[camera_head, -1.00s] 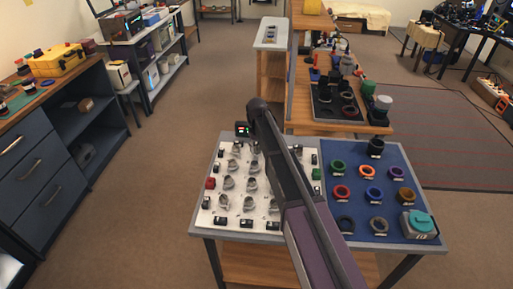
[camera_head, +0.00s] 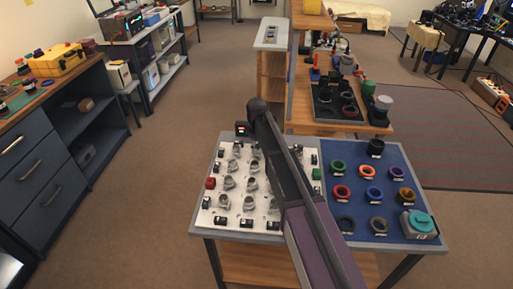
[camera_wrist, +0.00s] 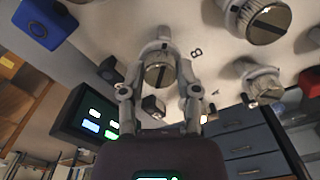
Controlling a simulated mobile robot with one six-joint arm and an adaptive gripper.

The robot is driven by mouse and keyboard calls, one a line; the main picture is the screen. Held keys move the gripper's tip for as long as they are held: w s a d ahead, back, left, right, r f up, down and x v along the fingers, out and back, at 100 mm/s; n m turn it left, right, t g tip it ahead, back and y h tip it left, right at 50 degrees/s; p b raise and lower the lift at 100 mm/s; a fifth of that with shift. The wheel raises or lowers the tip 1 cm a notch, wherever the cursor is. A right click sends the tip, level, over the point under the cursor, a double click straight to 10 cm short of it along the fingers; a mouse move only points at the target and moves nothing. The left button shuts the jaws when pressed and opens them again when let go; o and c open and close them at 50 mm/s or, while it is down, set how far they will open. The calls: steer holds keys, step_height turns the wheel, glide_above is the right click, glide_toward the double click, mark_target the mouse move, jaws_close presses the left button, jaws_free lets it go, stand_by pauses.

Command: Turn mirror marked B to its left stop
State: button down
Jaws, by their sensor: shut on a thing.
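In the wrist view, a round grey mirror mount (camera_wrist: 158,74) with a slotted face sits between the fingers of my gripper (camera_wrist: 160,66). The letter B is printed on the white board (camera_wrist: 225,50) close beside this mount. The fingers are shut on the mount from both sides. Its slot looks roughly upright in the picture. In the head view, my arm covers part of the white board (camera_head: 212,214), and the gripper and the held mirror are hidden behind it.
Other mirror mounts stand close by, one large (camera_wrist: 263,22) and one (camera_wrist: 258,82) near a letter A. A device with lit screens (camera_wrist: 88,125) is at left. A blue mat (camera_head: 395,170) holds several rings.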

stand_by(0.3)
steer(key=shift+c, duration=1.7)
jaws_free()
steer(key=shift+m, duration=0.4)
